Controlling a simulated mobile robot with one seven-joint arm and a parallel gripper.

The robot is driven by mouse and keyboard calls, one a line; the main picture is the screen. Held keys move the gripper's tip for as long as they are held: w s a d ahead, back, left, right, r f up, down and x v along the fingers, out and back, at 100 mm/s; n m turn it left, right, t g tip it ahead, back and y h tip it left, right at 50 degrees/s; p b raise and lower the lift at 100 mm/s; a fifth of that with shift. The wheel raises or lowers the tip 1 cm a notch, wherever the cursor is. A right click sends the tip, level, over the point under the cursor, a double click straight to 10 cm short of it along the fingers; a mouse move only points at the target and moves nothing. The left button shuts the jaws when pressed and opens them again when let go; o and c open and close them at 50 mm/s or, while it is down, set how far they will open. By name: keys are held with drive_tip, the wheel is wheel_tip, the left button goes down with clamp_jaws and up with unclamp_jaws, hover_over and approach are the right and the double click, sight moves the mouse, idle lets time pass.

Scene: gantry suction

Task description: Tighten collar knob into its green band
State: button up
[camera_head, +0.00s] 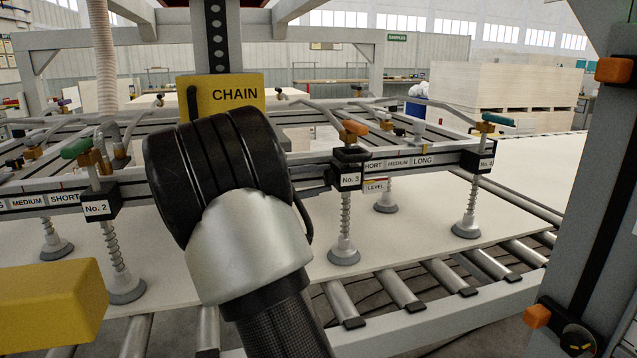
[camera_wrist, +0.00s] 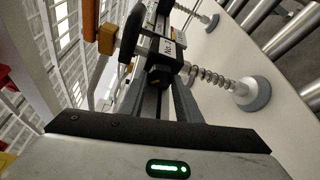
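The No. 3 collar (camera_head: 347,179) is a black block on the gantry rail, with an orange handle (camera_head: 355,128) above and a spring-loaded suction cup (camera_head: 344,250) below. In the wrist view its orange handle (camera_wrist: 107,38) is at upper left and the cup (camera_wrist: 252,93) at right. A dark rounded piece (camera_wrist: 131,42), perhaps a knob, sits by the collar. My gripper (camera_wrist: 168,88) points at the collar with two dark fingers a little apart; I cannot tell whether they grip anything. I cannot make out a green band.
A coloured LEVEL tag (camera_head: 376,185) hangs right of No. 3. The No. 2 collar (camera_head: 97,207) and its cup stand left, another collar (camera_head: 478,161) right. A pale board (camera_head: 420,250) lies under the cups on rollers (camera_head: 397,291). A grey post (camera_head: 600,200) stands at right.

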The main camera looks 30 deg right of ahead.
drive_tip(key=o, duration=0.4)
drive_tip(key=shift+o, duration=0.2)
drive_tip(key=s+a+r+p, duration=0.1)
drive_tip(key=s+a+p, duration=0.1)
drive_tip(key=a, duration=1.5)
drive_tip(key=shift+a+r+p, duration=0.15)
drive_tip(key=shift+r+p, duration=0.15)
drive_tip(key=shift+p, duration=0.4)
drive_tip(key=shift+s, duration=0.1)
